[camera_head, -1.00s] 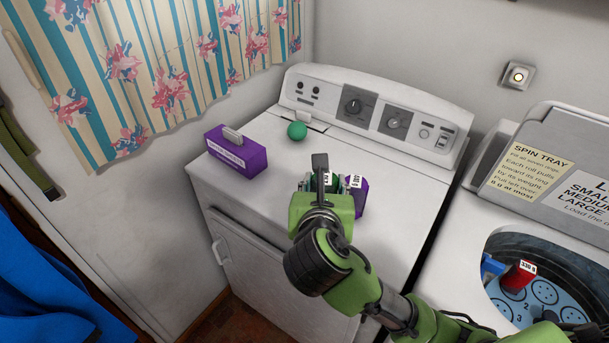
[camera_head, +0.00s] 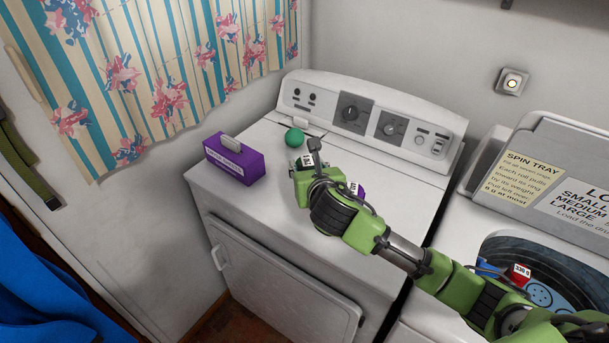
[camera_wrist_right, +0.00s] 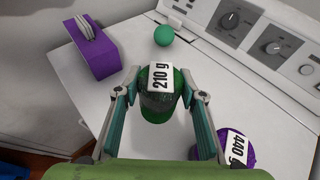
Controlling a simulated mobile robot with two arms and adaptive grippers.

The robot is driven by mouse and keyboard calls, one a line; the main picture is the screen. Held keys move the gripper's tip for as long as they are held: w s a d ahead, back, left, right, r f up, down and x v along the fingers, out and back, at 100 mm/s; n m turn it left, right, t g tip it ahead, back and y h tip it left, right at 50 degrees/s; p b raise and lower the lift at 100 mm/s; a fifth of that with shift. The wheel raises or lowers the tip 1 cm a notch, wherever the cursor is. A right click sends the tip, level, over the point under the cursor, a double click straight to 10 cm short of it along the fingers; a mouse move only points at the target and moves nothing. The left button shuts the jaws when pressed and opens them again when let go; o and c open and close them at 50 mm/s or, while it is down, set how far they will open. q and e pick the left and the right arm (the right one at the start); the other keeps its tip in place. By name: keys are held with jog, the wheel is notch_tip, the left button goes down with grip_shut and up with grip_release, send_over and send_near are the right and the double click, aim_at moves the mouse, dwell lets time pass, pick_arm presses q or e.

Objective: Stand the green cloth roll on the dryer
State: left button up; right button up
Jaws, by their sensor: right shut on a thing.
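The green cloth roll (camera_wrist_right: 158,108) with a white "210 g" label is between the fingers of my right gripper (camera_wrist_right: 160,94) in the right wrist view. My right gripper (camera_head: 308,170) is shut on it over the top of the white dryer (camera_head: 268,190). In the head view the gripper hides most of the roll, and its label shows at the fingers. The roll looks roughly upright; I cannot tell whether its base touches the dryer. My left gripper is not in view.
A purple roll (camera_wrist_right: 238,150) labelled "440 g" stands close to the right of the gripper. A purple box with a grey handle (camera_head: 234,161) and a green ball (camera_head: 294,137) are on the dryer. A red roll (camera_head: 521,273) is in the open tub at right.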

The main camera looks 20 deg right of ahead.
jog(key=w+f, duration=0.2)
jog(key=f, duration=0.1)
jog(key=shift+w+d+f, duration=0.1)
jog(key=shift+w+d, duration=0.05)
jog(key=shift+w, duration=0.2)
notch_tip(320, 180, down, 2)
jog(key=shift+w+f+p, duration=0.1)
jog(key=shift+f+p, duration=0.05)
jog(key=shift+p, duration=0.3)
jog(key=shift+f, duration=0.5)
jog(key=o, duration=1.2)
jog(key=shift+f, duration=0.2)
jog(key=shift+o, duration=0.2)
jog(key=shift+r, duration=0.1)
jog(key=b+v, duration=0.1)
jog(key=v, duration=1.1)
